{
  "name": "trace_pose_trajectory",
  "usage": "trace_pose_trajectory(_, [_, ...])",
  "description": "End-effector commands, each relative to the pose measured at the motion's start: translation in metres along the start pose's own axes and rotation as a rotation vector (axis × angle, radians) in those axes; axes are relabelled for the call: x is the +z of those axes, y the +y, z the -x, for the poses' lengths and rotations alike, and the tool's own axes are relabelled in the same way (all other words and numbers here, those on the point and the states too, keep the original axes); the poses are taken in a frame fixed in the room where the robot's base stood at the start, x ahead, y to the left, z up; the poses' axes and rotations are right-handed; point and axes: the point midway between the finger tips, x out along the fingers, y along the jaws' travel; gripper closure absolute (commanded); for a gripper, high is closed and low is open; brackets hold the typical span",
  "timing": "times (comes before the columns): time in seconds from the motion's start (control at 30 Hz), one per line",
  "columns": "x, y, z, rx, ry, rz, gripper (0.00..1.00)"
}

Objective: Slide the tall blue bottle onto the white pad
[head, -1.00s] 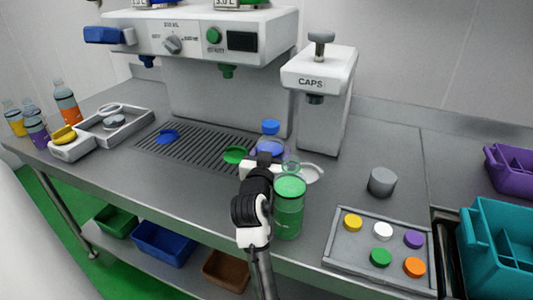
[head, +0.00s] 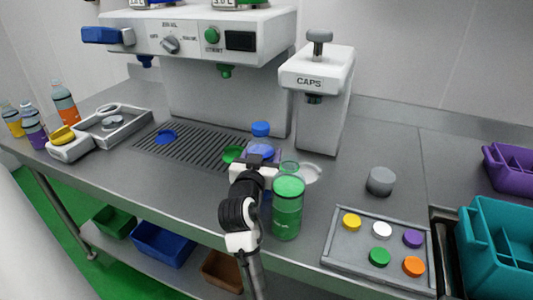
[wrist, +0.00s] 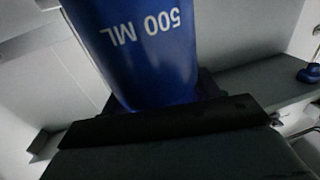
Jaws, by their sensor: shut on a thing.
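The tall blue bottle (head: 262,150) stands near the front right corner of the drain grate, its blue cap on top. My gripper (head: 257,162) is shut on it from the front. My arm hides most of its lower body, and its base is hidden. The bottle also fills the top of the wrist view (wrist: 150,50), with "500 ML" printed on it. The round white pad (head: 312,174) lies right of the bottle, apart from it. It is partly hidden behind a green bottle (head: 287,215), which stands close to the right of my gripper.
Green (head: 232,154) and blue (head: 165,137) discs lie on the grate (head: 195,148). The CAPS dispenser (head: 318,100) stands behind the pad. A grey cylinder (head: 380,182) and a tray of coloured caps (head: 340,247) are at right. Counter between pad and cylinder is clear.

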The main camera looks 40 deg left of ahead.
Motion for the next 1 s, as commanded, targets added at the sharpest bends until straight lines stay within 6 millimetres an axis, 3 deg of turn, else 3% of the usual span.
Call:
trace_pose_trajectory(0.37, [-0.002,-0.004,0.005,0.000,0.005,-0.001,0.80])
trace_pose_trajectory(0.4, [-0.002,-0.004,0.005,0.000,0.005,-0.001,0.38])
trace_pose_trajectory(0.6, [-0.001,-0.004,0.005,0.000,0.003,-0.001,0.14])
trace_pose_trajectory(0.87, [-0.001,-0.004,0.005,0.000,0.002,-0.001,0.14])
trace_pose_trajectory(1.0, [-0.011,-0.004,0.004,0.000,0.005,-0.002,0.14])
